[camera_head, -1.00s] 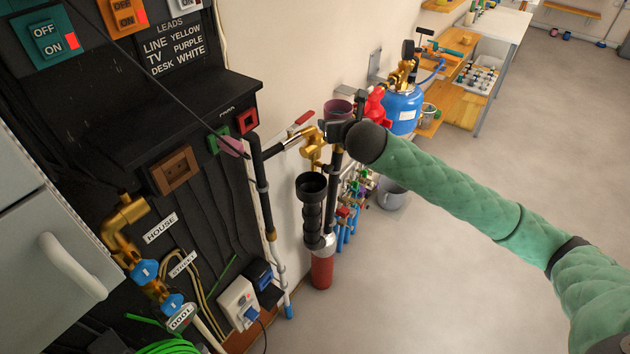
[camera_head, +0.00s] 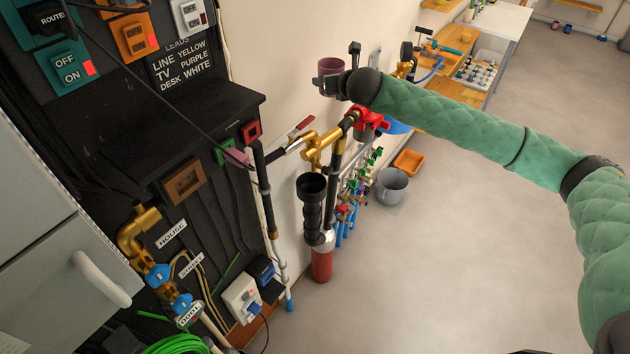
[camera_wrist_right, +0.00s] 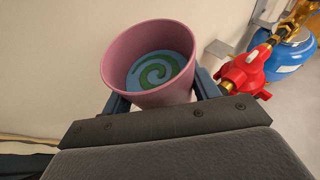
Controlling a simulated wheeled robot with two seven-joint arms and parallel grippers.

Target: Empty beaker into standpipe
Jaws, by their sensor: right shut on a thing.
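A pinkish-purple beaker (camera_head: 331,66) is held upright, mouth up, beside the pale wall, above the brass pipework. My right gripper (camera_head: 334,84) is shut on it; in the right wrist view the fingers sit on both sides of the beaker (camera_wrist_right: 150,93). Its inside shows blue with a green spiral; I cannot tell whether this is liquid or a pattern. A black ribbed pipe with an open funnel-like top (camera_head: 312,186), apparently the standpipe, stands lower, nearer to me, above a red cylinder (camera_head: 321,265). The beaker is apart from it. My left gripper is not in view.
A brass valve assembly (camera_head: 316,148) and a red-handled lever (camera_head: 300,125) stick out between beaker and pipe. A red fitting (camera_head: 368,122) is behind. The black panel (camera_head: 205,110) fills the left. A grey bucket (camera_head: 391,186) stands on open floor at right.

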